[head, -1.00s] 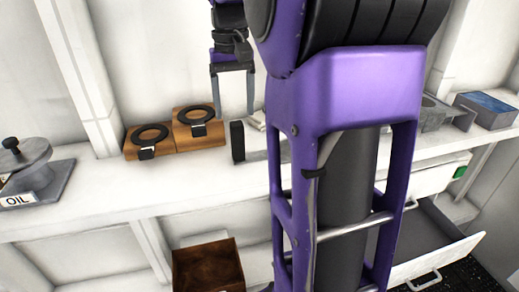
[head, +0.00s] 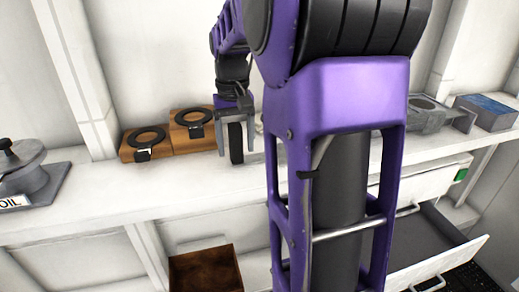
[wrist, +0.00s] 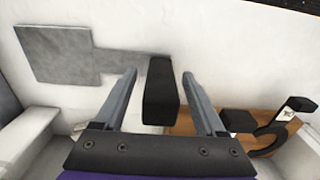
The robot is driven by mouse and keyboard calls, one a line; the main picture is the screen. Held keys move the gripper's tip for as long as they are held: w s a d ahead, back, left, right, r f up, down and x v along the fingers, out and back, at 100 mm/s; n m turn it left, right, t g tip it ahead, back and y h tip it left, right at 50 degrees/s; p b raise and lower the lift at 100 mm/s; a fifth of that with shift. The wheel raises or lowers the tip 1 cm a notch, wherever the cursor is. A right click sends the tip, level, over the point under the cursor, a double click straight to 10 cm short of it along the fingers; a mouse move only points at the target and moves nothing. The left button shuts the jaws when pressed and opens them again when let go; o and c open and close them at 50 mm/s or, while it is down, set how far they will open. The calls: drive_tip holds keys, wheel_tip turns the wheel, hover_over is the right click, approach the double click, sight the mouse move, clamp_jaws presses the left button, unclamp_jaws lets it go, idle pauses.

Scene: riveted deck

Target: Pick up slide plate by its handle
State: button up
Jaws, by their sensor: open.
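The slide plate is a flat grey plate (wrist: 70,52) with a narrower neck, lying on the white shelf at the upper left of the wrist view. Its upright black block handle (wrist: 160,92) is at the neck's end; the handle also shows in the head view (head: 236,143). My gripper (wrist: 159,74) points down with its fingers open, one on each side of the handle, with a visible gap on both sides. In the head view my gripper (head: 236,155) straddles the handle. My arm hides the grey plate there.
Two wooden blocks with black rings, one lower (head: 127,153) and one higher (head: 180,140), stand just left of my gripper. A grey fixture (head: 428,117) and a blue-topped block (head: 487,110) are at the right. A drawer (head: 440,262) stands open below.

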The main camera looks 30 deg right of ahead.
clamp_jaws()
drive_tip(key=shift+r, duration=0.1)
idle(0.3)
